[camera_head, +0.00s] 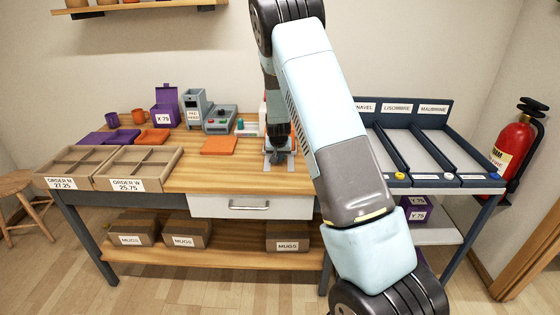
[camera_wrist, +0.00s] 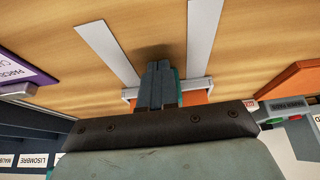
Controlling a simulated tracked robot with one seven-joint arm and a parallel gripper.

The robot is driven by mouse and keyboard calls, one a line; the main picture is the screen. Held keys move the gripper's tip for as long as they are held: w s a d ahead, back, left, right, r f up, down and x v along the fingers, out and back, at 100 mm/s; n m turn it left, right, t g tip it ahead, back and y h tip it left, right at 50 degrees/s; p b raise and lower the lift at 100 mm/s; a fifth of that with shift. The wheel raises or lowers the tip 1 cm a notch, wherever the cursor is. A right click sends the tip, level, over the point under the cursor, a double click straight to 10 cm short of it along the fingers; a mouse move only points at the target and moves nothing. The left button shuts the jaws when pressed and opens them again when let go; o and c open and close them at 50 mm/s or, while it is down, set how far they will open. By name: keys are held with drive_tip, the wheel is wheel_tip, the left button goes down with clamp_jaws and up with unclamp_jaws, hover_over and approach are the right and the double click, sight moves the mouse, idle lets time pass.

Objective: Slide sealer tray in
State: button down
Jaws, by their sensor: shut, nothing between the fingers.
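The sealer (camera_head: 263,112) stands at the back of the wooden bench, mostly hidden behind my arm. Two pale rails run toward the bench front; the left rail (camera_head: 267,162) shows in the head view, and both show in the wrist view, one (camera_wrist: 108,50) on each side of my fingers. The sealer tray (camera_wrist: 131,93) shows as a pale edge with orange (camera_wrist: 195,97) beside my fingers. My gripper (camera_head: 279,150) is shut and empty, low over the tray area; its fingers (camera_wrist: 158,84) are together at the tray edge. I cannot tell whether they touch it.
An orange sheet (camera_head: 219,145) lies left of the rails. Two order crates (camera_head: 75,167) (camera_head: 137,168) are at the left. A grey machine (camera_head: 219,119) stands behind. A rack of lanes (camera_head: 440,150) is at the right, beyond my arm. A closed drawer (camera_head: 250,206) is below.

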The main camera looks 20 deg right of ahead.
drive_tip(key=shift+w+d, duration=0.3)
drive_tip(key=shift+w, duration=0.65)
drive_tip(key=shift+w+d, duration=0.3)
drive_tip(key=shift+w, duration=0.6)
drive_tip(key=shift+w+d, duration=0.3)
drive_tip(key=shift+w, duration=0.65)
drive_tip(key=shift+s+a, duration=0.25)
drive_tip(key=shift+s, duration=0.5)
drive_tip(key=shift+s+a, duration=0.25)
drive_tip(key=shift+s, duration=0.5)
drive_tip(key=shift+r, duration=4.5)
drive_tip(key=shift+r, duration=0.1)
